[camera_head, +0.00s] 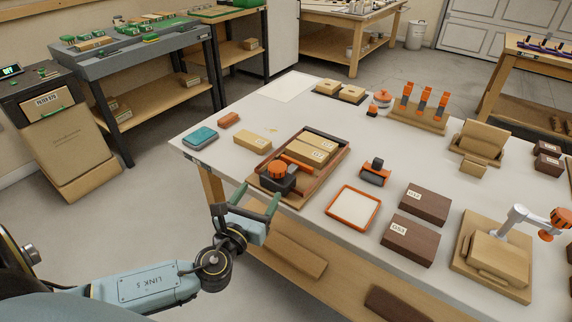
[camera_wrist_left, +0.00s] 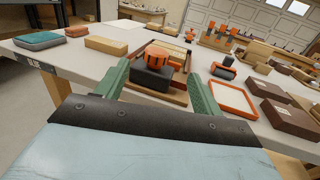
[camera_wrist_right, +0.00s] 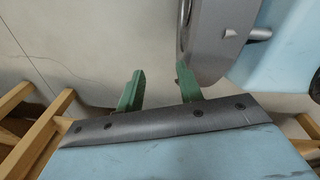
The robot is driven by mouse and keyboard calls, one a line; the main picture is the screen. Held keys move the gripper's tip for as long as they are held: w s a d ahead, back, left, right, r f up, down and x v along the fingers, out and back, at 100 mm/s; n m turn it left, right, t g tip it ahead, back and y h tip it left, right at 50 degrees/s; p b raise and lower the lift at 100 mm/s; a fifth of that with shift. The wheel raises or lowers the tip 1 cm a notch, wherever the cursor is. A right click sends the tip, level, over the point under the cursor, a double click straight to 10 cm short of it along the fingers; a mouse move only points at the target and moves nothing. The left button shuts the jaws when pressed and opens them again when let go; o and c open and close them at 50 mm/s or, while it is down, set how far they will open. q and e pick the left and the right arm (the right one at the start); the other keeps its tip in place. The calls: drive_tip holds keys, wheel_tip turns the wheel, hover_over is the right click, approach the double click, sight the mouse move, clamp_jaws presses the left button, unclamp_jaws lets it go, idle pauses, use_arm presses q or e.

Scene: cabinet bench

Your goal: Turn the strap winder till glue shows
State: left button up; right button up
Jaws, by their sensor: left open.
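The strap winder, with a ribbed orange knob (camera_head: 278,169) on a black block (camera_head: 279,184), sits at the near end of a brown framed tray (camera_head: 340,164). An orange strap or bar and light wooden blocks (camera_head: 313,150) lie in the tray behind it. In the left wrist view the knob (camera_wrist_left: 156,55) shows between my fingers, beyond their tips. My left gripper (camera_head: 255,201) is open and empty at the table's near edge, short of the winder. My right gripper (camera_wrist_right: 160,82) shows only in its own wrist view, open and empty over the floor.
On the white table (camera_head: 238,113), a teal box (camera_head: 200,137) and wooden block (camera_head: 252,139) stand left of the tray. An orange-rimmed tray (camera_head: 353,208), an orange-and-black tool (camera_head: 376,172) and dark boxes (camera_head: 411,240) stand right.

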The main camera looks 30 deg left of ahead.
sight(274, 174)
use_arm(q)
drive_tip(key=w, duration=0.3)
drive_tip(key=w+a+f+b, duration=0.1)
drive_tip(key=w, duration=0.3)
drive_tip(key=w+a+b, duration=0.1)
drive_tip(key=w, duration=0.3)
drive_tip(key=shift+w+a+f, duration=0.15)
drive_tip(key=shift+w+f, duration=0.05)
drive_tip(key=shift+f, duration=0.2)
drive_tip(key=shift+w+a, duration=0.15)
drive_tip(key=shift+w, duration=0.55)
use_arm(e)
drive_tip(key=shift+w+d+f, duration=0.3)
drive_tip(key=shift+d+f, duration=0.05)
drive_tip(key=shift+f, duration=0.2)
drive_tip(key=shift+w+d+f, duration=0.25)
drive_tip(key=shift+d+f, duration=0.1)
drive_tip(key=shift+f, duration=0.15)
use_arm(q)
drive_tip(key=c, duration=1)
use_arm(e)
drive_tip(key=shift+s, duration=0.15)
